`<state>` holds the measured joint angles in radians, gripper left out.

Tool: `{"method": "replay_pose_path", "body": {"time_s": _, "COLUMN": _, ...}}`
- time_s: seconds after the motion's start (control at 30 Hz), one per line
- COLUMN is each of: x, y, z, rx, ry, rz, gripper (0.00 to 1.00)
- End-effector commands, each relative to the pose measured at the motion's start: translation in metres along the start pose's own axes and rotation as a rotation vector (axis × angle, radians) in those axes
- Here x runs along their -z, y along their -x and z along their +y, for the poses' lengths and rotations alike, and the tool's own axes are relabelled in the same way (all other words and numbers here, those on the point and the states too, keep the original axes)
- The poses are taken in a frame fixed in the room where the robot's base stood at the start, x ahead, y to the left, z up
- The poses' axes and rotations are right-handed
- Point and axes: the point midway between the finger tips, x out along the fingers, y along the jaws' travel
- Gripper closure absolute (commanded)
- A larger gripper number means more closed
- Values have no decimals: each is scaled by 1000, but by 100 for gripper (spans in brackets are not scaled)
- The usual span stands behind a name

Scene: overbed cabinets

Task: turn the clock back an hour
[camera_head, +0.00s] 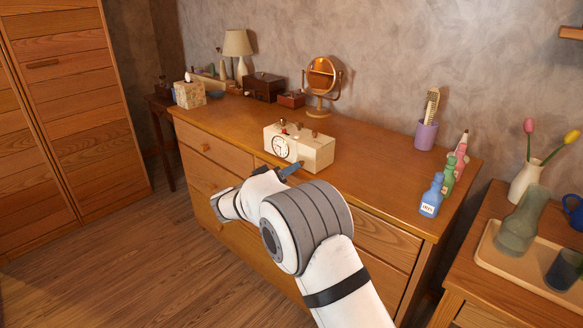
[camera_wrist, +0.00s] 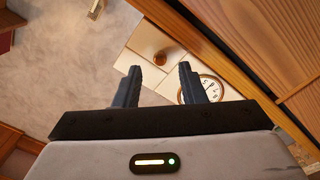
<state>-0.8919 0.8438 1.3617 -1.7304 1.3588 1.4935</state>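A cream box-shaped clock (camera_head: 316,152) stands upright on the wooden dresser. Its round white dial (camera_head: 281,147) is at the left of its front, and small red and brown knobs (camera_head: 283,122) sit on top. In the wrist view the clock body (camera_wrist: 146,40) shows beyond my fingers, with one round brown knob (camera_wrist: 169,56) ahead of the gap; the dial (camera_wrist: 213,86) is partly hidden behind the right finger. My gripper (camera_wrist: 158,80) is open, with nothing seen between its fingers. In the head view my gripper (camera_head: 290,170) is just in front of the clock, below its dial.
A round mirror (camera_head: 322,76), brown boxes (camera_head: 264,86) and a lamp (camera_head: 238,45) stand behind the clock. A purple cup (camera_head: 426,134) and several bottles (camera_head: 432,195) are at the dresser's right end. The dresser top (camera_head: 375,165) right of the clock is clear.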

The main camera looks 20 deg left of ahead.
Motion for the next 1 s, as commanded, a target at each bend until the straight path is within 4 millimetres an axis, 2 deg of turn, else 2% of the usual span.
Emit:
{"method": "replay_pose_path", "body": {"time_s": 0.1, "x": 0, "y": -17, "z": -2, "rx": 2, "ry": -1, "rz": 1, "gripper": 63}}
{"method": "replay_pose_path", "body": {"time_s": 0.23, "x": 2, "y": -28, "z": -2, "rx": 6, "ry": 0, "rz": 5, "gripper": 63}}
{"method": "replay_pose_path", "body": {"time_s": 0.6, "x": 3, "y": -32, "z": -3, "rx": 8, "ry": 2, "rz": 7, "gripper": 64}}
{"method": "replay_pose_path", "body": {"time_s": 1.0, "x": 3, "y": -32, "z": -4, "rx": 9, "ry": 2, "rz": 8, "gripper": 97}}
